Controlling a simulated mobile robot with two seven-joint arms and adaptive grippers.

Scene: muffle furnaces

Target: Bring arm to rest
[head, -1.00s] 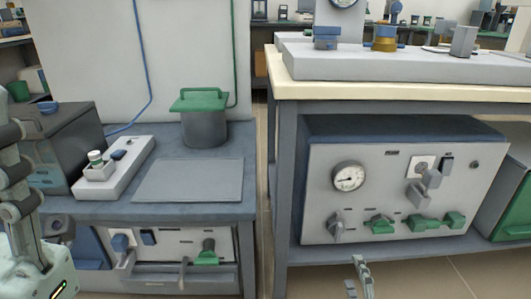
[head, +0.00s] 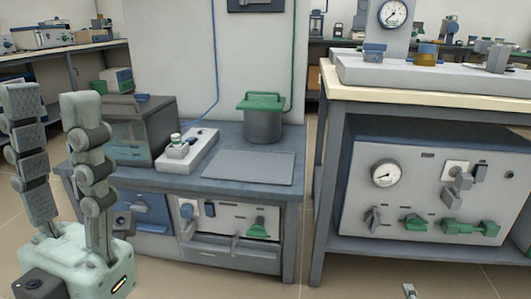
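My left gripper (head: 51,98) stands upright at the left of the head view, its two jointed fingers pointing up and spread apart. It is open and nothing shows between the fingers. It appears in front of the grey-blue bench, left of the dark box-shaped furnace (head: 140,130). Only a small tip of my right gripper (head: 410,291) shows at the bottom edge, in front of the right bench. Its fingers are mostly cut off, so its opening is hidden.
The left bench (head: 245,190) carries a white strip with a small cup (head: 176,140) and a grey pot with a green lid (head: 263,122). The right bench (head: 330,72) has a panel with a gauge (head: 385,173) on its lower shelf. A narrow floor gap separates the benches.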

